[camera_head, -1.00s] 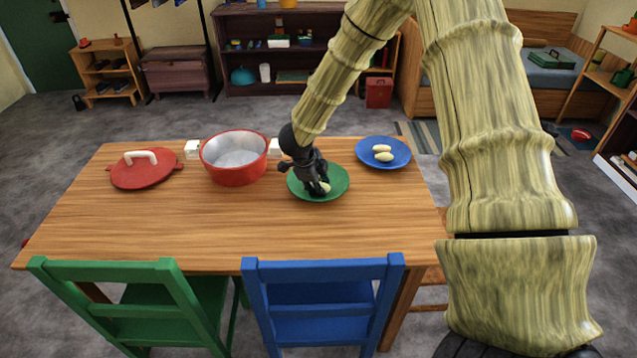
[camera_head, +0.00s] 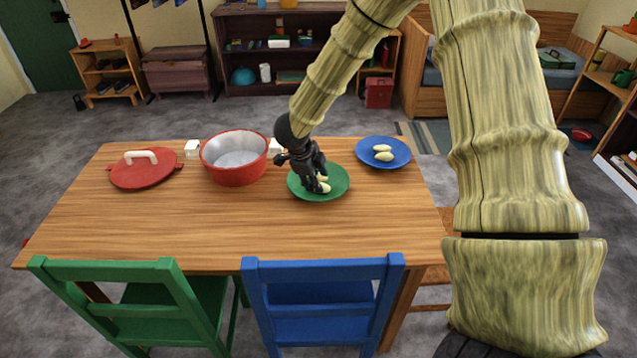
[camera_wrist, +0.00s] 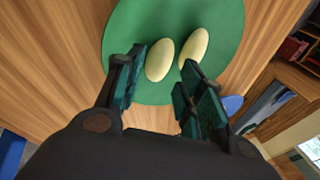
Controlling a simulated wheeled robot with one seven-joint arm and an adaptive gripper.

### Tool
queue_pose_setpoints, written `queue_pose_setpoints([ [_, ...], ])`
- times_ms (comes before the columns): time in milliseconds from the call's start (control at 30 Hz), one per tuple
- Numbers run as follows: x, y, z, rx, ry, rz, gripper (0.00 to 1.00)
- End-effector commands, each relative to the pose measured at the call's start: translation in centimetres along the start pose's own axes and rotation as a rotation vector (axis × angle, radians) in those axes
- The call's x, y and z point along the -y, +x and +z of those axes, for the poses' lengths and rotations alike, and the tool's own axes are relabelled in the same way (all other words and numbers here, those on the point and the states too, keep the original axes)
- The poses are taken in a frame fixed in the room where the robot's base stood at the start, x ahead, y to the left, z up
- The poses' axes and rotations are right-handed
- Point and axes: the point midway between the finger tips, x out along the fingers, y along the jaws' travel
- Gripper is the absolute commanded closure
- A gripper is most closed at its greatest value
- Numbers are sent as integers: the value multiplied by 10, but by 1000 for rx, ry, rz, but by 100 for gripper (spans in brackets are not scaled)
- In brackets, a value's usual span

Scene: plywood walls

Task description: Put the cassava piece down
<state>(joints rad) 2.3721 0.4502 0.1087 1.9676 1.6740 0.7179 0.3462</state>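Two pale yellow cassava pieces lie side by side on the green plate (camera_head: 338,191). The left cassava piece (camera_wrist: 159,60) is between my gripper's fingertips (camera_wrist: 161,64) in the wrist view, with a gap showing on the right finger's side. The right cassava piece (camera_wrist: 193,51) lies just beyond the right fingertip. In the head view my gripper (camera_head: 312,186) is low over the plate and partly hides the cassava pieces (camera_head: 323,187). The fingers are apart and I see no grip on either piece.
A blue plate (camera_head: 401,157) with two more pale pieces stands at the back right. A red pot (camera_head: 235,175) stands to the left, with a red lid (camera_head: 143,177) beyond it. The table's (camera_head: 150,225) front is clear. Green and blue chairs stand at the front edge.

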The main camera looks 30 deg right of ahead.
Motion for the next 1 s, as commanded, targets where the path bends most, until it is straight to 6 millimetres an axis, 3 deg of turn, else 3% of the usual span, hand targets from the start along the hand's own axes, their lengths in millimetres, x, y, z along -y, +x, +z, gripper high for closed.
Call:
queue_pose_setpoints([
  [200,0,-41,0,2,1,-1,62],
  [433,1,-74,0,2,1,-1,62],
  [633,0,-86,0,0,0,1,62],
  [1000,0,-88,0,0,-1,0,62],
])
